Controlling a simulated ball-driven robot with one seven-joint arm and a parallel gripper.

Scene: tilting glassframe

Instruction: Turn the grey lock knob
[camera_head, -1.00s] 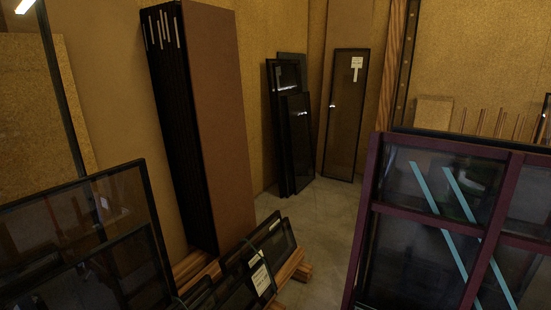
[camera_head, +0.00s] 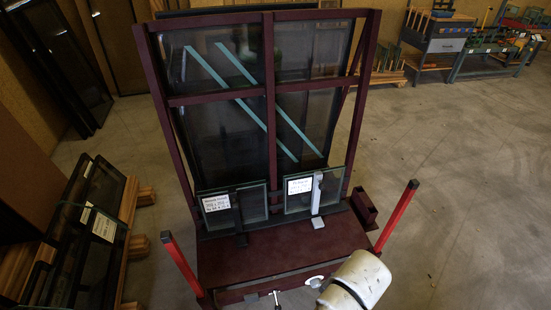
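The dark red glass frame rack (camera_head: 270,160) stands ahead of me, with a flat base in front. At the base's front edge is a small pale grey T-shaped piece (camera_head: 277,297). To its right is a small whitish rounded piece (camera_head: 314,282), close beside my pale arm. I cannot tell for sure which of these is the grey lock knob. My arm enters at the bottom, right of centre, and may hide part of the front edge. The fingers of my gripper do not show.
Two small glass panes with white labels (camera_head: 216,203) (camera_head: 300,186) lean on the rack. Red posts (camera_head: 181,265) (camera_head: 397,216) rise at the base's front corners. Open concrete floor (camera_head: 440,180) extends right; workbenches (camera_head: 437,42) stand behind.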

